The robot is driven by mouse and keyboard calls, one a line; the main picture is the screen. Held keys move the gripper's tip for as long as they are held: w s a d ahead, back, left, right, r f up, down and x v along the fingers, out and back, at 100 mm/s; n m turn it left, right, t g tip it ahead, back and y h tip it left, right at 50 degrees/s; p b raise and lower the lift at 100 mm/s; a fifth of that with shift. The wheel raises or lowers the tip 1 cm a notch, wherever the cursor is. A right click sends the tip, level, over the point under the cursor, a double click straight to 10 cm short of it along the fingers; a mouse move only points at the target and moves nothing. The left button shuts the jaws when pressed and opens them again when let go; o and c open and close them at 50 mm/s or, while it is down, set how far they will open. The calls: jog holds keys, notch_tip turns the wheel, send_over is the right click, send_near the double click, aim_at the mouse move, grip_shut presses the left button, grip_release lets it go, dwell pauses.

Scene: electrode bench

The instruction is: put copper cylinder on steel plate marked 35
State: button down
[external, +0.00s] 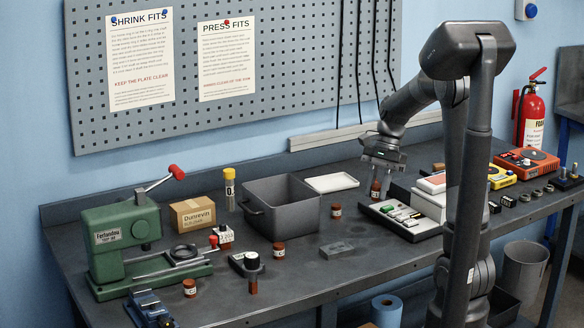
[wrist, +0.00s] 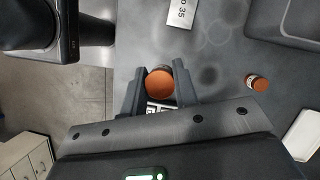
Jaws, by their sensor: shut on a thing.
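My gripper (external: 380,165) is shut on a copper cylinder (external: 376,190) and holds it upright above the bench, left of the tray of small parts. In the wrist view the copper cylinder (wrist: 160,84) shows its round orange top between the two fingers (wrist: 162,72). The steel plate marked 35 (external: 337,250) lies flat on the bench, nearer the front edge and left of the gripper. In the wrist view the plate (wrist: 182,12) is at the top edge, partly cut off, apart from the held cylinder.
Another copper cylinder (external: 336,211) stands near the grey bin (external: 282,207). A white tray (external: 332,183) lies behind. A parts tray (external: 398,222) is right of the plate. A further copper cylinder (external: 278,250) stands left of the plate. Bare bench surrounds the plate.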

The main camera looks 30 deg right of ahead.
jog(key=s, duration=0.3)
jog(key=n, duration=0.1)
send_over(334, 250)
jog(key=d, duration=0.1)
jog(key=f, duration=0.7)
jog(key=shift+w+d+f, duration=0.1)
jog(key=shift+w+f, duration=0.05)
jog(key=shift+w, duration=0.15)
jog(key=shift+f, duration=2)
jog(key=shift+f, duration=0.1)
jog(key=c, duration=1.1)
grip_release()
